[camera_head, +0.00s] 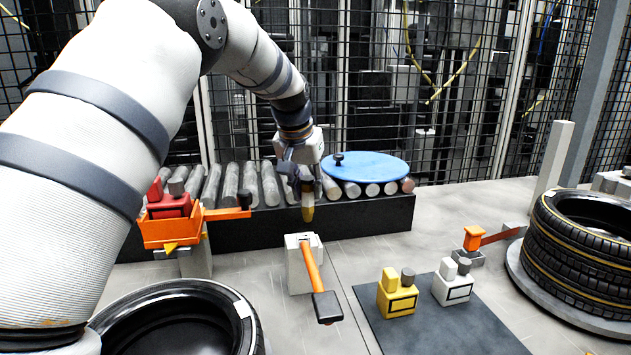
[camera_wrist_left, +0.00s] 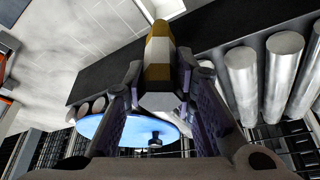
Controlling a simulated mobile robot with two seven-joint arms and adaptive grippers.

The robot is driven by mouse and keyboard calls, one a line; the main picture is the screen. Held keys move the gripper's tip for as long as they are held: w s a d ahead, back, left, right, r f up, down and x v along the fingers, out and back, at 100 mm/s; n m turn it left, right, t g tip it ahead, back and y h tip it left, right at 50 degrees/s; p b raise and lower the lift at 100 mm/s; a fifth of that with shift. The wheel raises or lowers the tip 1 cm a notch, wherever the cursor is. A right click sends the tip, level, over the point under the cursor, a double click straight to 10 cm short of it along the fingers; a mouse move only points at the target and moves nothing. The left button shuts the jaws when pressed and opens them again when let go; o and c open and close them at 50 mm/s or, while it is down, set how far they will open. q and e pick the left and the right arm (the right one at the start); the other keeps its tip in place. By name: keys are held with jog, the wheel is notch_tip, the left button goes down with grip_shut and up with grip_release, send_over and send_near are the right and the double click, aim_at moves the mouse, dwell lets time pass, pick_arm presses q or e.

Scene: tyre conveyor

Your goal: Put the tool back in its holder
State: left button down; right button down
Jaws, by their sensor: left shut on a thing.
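My left gripper (camera_head: 307,183) is shut on a tool with a yellow tip (camera_head: 308,207), pointing down in the head view. In the left wrist view the tool (camera_wrist_left: 159,62) shows yellow and white bands between the two fingers (camera_wrist_left: 160,95). The tool is in the air above a pale block (camera_head: 297,272), which may be its holder. A hammer with an orange handle and dark head (camera_head: 327,307) slants over the block's top and front. Whether the block has a free slot is hard to see. My right gripper is not in view.
A roller conveyor (camera_head: 250,184) with a blue disc (camera_head: 365,167) runs behind. An orange tray (camera_head: 170,230) stands left. Yellow (camera_head: 397,297) and white (camera_head: 453,287) bottle-like items stand on a dark mat (camera_head: 425,330). Tyres stand at right (camera_head: 585,250) and front left (camera_head: 180,300).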

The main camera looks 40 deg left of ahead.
aim_at(308, 221)
pick_arm(q)
jog(key=shift+f+b, duration=0.45)
jog(key=shift+f, duration=4)
jog(key=c, duration=1.2)
grip_release()
jog(key=shift+c, duration=0.2)
jog(key=shift+r, duration=0.1)
